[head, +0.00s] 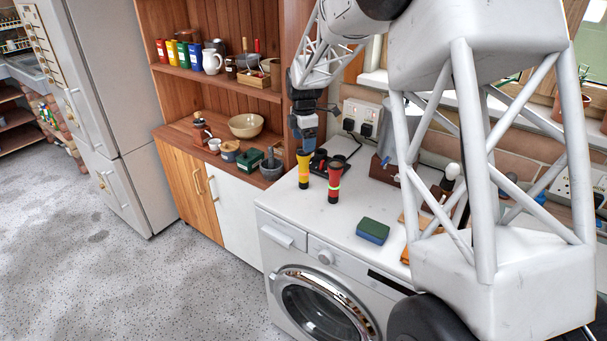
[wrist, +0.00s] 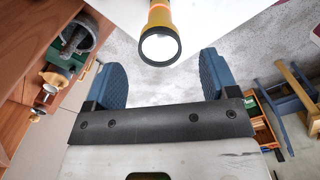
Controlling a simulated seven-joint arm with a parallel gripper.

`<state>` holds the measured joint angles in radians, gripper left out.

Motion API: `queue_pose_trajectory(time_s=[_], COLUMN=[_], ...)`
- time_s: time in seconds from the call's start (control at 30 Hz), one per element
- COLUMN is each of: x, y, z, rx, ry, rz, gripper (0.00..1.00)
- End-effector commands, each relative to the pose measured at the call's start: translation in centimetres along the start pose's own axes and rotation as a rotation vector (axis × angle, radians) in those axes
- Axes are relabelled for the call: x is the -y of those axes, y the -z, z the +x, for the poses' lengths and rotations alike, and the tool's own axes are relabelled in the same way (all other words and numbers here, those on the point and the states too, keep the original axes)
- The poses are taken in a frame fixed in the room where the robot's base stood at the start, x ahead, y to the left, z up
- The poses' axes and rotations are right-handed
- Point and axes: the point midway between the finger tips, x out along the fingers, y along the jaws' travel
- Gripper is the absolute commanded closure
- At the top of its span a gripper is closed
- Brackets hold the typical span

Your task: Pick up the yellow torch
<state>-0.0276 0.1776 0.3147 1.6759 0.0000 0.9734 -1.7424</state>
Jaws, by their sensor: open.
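The yellow torch (head: 304,168) stands upright on the white worktop, near its left edge. In the wrist view the yellow torch (wrist: 160,32) shows at the top, its black-ringed bright end facing the camera, lined up with the gap between the fingers and beyond them. My gripper (head: 307,132) is above the yellow torch in the head view. In the wrist view my gripper (wrist: 161,78) is open, with its two blue fingers apart and nothing between them.
A red torch (head: 334,180) stands close to the right of the yellow one. Dark objects (head: 319,161) lie just behind them. A green and blue sponge (head: 372,231) lies to the right. A grey mortar (head: 271,168) sits on the cabinet at left. The worktop front is clear.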

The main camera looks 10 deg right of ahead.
Motion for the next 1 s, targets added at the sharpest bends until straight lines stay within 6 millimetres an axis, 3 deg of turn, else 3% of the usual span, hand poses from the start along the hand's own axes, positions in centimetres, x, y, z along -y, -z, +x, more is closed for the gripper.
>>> queue_pose_trajectory(time_s=[0.23,0.57,1.0], x=[0.0,0.0,0.0], y=[0.0,0.0,0.0], z=[0.2,2.5,3.0], rx=[0.0,0.0,0.0], ry=[0.001,0.0,0.001], rz=[0.001,0.002,0.002], gripper=[0.2,0.2,0.2])
